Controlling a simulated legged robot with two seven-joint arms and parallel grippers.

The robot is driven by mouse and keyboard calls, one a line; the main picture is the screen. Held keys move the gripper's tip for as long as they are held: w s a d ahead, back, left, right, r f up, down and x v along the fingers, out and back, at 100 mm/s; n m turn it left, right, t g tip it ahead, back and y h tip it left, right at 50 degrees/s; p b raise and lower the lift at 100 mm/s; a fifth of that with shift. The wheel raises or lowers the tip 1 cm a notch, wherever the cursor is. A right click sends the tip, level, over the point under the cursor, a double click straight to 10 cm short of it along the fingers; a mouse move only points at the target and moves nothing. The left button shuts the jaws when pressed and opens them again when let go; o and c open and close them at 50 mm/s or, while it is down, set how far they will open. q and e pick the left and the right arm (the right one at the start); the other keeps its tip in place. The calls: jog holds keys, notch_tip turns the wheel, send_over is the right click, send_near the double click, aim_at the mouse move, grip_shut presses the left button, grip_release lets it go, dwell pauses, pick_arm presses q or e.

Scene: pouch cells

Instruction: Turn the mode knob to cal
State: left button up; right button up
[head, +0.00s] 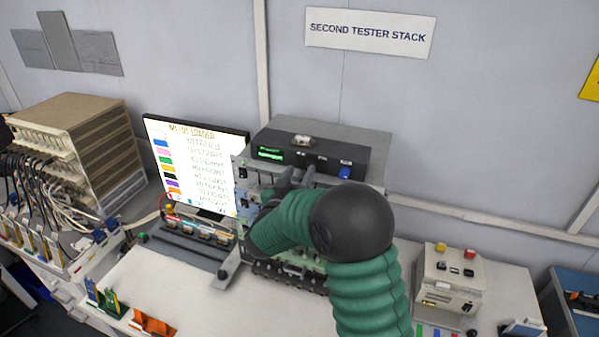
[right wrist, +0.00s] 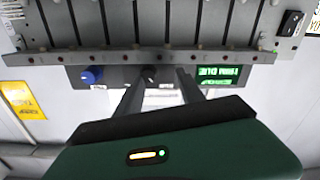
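The tester stack (head: 375,145) stands at the back of the bench. Its top unit has a green display (head: 270,153) and a blue knob (head: 345,172). In the right wrist view the front appears upside down, with the blue knob (right wrist: 90,76) left, a small dark knob (right wrist: 149,73) in the middle and the green display (right wrist: 219,72) right. I cannot read which is the mode knob or any cal mark. My right gripper (head: 296,176) is in front of the top unit, fingers apart. In the wrist view its tips (right wrist: 160,78) bracket the dark knob's area; contact is unclear. My left gripper is not in view.
A lit monitor (head: 190,165) stands left of the stack, with a rack of trays (head: 85,150) and cables further left. A beige box with buttons (head: 450,280) sits at the right. My green arm covers much of the stack's lower front.

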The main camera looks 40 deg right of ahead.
jog(key=shift+s+d+r+g, duration=0.15)
jog(key=shift+s+d, duration=0.3)
jog(key=shift+s, duration=0.15)
jog(key=shift+s+d+r+g, duration=0.15)
jog(key=shift+s+d, duration=0.3)
jog(key=shift+s, duration=0.15)
jog(key=c, duration=0.7)
jog(key=shift+c, duration=1.4)
jog(key=shift+w+a+f, duration=0.1)
jog(key=shift+w+a, duration=0.2)
jog(key=shift+w, duration=0.05)
grip_shut()
jog(key=shift+d, duration=0.1)
